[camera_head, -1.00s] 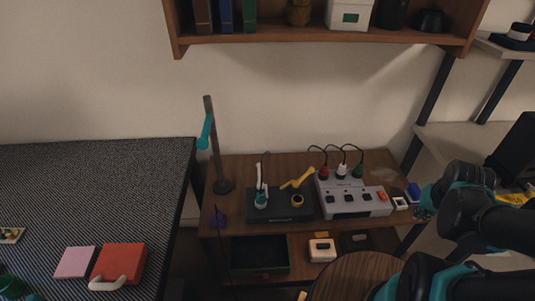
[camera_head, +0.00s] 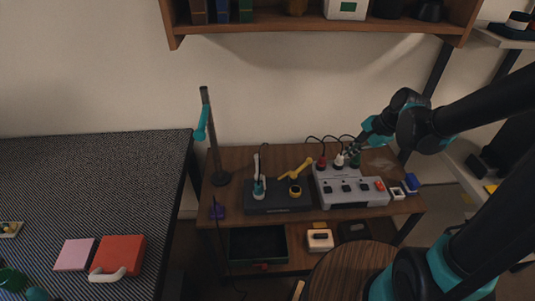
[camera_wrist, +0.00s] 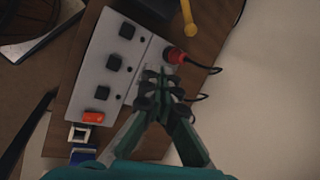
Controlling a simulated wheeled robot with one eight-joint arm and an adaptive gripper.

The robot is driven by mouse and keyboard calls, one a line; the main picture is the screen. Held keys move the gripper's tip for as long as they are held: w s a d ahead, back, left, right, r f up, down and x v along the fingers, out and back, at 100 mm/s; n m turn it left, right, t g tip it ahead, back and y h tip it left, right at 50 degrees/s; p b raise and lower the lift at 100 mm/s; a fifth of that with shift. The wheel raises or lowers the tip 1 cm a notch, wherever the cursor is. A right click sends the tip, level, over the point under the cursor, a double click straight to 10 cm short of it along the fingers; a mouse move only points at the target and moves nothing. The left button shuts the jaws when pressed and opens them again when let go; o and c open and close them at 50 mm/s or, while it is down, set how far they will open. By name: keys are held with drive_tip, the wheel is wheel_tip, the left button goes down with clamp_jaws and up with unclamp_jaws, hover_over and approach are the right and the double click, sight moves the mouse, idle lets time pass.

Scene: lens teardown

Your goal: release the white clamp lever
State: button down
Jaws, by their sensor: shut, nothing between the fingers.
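The white clamp lever (camera_head: 257,167) stands upright on a teal-based post at the left of a dark box (camera_head: 278,203) on the wooden table. A yellow lever (camera_head: 297,168) is tilted at the same box's right side; its yellow end also shows in the wrist view (camera_wrist: 189,20). My gripper (camera_head: 351,151) is shut and empty, to the right of the white lever and apart from it. It is above the back edge of the grey switch unit (camera_head: 350,190), by the plugs. In the wrist view my gripper (camera_wrist: 163,82) hides part of that edge. The white lever is not in the wrist view.
A red plug (camera_head: 321,163) and a white plug (camera_head: 339,159) with black cables rise behind the grey unit. A dark lamp post (camera_head: 213,140) with a teal head stands at the left. A wooden shelf (camera_head: 310,32) hangs above. A round stool (camera_head: 350,272) stands in front.

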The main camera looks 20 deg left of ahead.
drive_tip(key=a+m+g+y, duration=0.2)
drive_tip(key=a+m, duration=0.4)
drive_tip(key=a, duration=1.2)
drive_tip(key=shift+s+a+f+g, duration=0.2)
drive_tip(key=shift+f+g, duration=0.1)
drive_tip(key=shift+g, duration=0.6)
drive_tip(key=a+r+x, duration=0.1)
drive_tip(key=a+x, duration=0.1)
drive_tip(key=x, duration=1.1)
drive_tip(key=shift+s+r, duration=0.2)
drive_tip(key=shift+r, duration=0.2)
